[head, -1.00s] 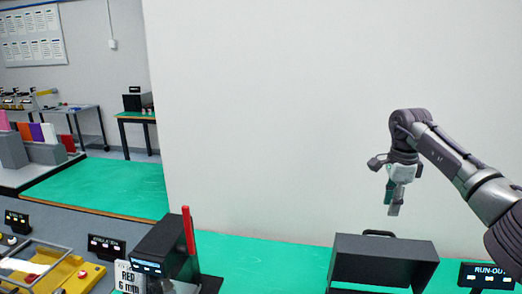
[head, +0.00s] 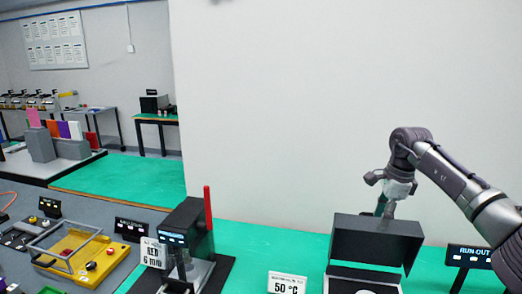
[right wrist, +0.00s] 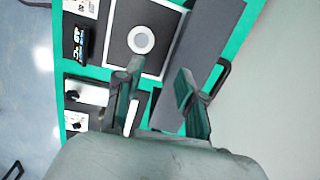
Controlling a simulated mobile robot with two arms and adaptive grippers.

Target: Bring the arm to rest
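My right arm comes in from the right in the head view, with its forearm raised and the hand bent down. Its gripper (head: 383,211) hangs at the top edge of the black open-fronted hood (head: 376,240), and its lowest part is hard to make out there. In the right wrist view the two fingers of the right gripper (right wrist: 157,82) stand apart with nothing between them. They point over the bench, with a dark plate bearing a white disc (right wrist: 141,40) beyond them. My left arm and gripper are in neither view.
A black machine with a red post (head: 207,208) stands on the green bench, left of a "50 °C" sign (head: 288,284). A "RUN-OUT" display (head: 468,256) is below my forearm. A yellow fixture (head: 82,252) is at lower left. A plain wall (head: 300,100) rises behind.

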